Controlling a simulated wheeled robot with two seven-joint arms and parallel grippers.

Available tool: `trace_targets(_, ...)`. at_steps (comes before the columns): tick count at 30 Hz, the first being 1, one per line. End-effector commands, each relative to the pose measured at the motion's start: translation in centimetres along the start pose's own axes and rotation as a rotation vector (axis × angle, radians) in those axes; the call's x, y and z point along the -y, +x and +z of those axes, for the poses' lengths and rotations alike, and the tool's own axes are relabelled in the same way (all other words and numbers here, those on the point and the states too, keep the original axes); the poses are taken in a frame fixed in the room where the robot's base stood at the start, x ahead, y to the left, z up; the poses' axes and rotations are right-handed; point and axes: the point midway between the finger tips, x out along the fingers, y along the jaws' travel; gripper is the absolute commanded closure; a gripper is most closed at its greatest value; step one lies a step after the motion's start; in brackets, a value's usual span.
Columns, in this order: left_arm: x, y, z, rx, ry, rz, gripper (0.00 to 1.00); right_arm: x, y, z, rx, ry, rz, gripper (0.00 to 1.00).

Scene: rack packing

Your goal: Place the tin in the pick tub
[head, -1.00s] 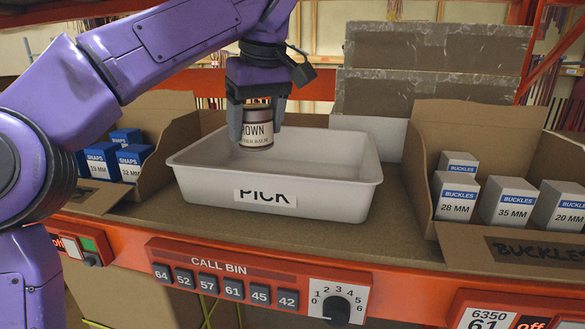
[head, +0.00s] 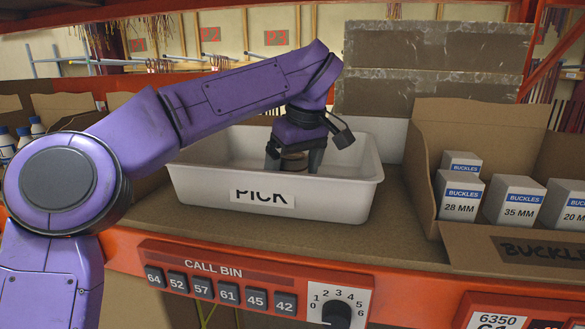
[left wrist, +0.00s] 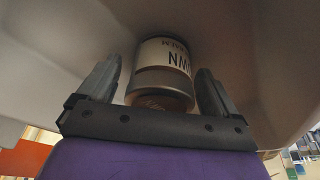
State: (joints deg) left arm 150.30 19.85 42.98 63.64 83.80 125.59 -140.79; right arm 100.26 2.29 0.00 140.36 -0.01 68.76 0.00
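The tin (head: 293,164), with a dark lid and a cream label, is inside the white pick tub (head: 263,199), low down near its right-hand part. My left gripper (head: 294,160) reaches down into the tub with one finger on each side of the tin. In the left wrist view the tin (left wrist: 163,68) stands between the two fingers (left wrist: 160,85), with a narrow gap beside it, so the gripper looks open. The tub's front wall hides the tin's base in the head view. My right gripper is not in view.
A cardboard box (head: 480,243) of buckle cartons (head: 460,197) stands right of the tub. The orange shelf edge carries a call-bin panel (head: 220,282) and a dial. White bottles (head: 36,126) stand at far left.

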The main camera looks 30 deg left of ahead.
Motion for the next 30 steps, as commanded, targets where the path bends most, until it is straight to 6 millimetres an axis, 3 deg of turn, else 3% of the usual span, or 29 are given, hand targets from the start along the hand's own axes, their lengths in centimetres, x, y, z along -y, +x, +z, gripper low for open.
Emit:
trace_targets(11,0.0,-0.9,0.0,-0.002,-0.001,0.001,0.03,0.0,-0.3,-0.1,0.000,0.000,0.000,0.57)
trace_targets(21,-0.1,-9.5,-0.2,-0.004,-0.002,0.001,0.03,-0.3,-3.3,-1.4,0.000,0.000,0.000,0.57)
trace_targets(25,0.0,-11.5,-0.1,-0.002,-0.001,0.001,0.03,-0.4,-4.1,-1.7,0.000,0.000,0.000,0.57)
trace_targets(30,0.0,-12.2,-0.1,-0.001,-0.001,0.000,0.03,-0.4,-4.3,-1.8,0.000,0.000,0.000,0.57)
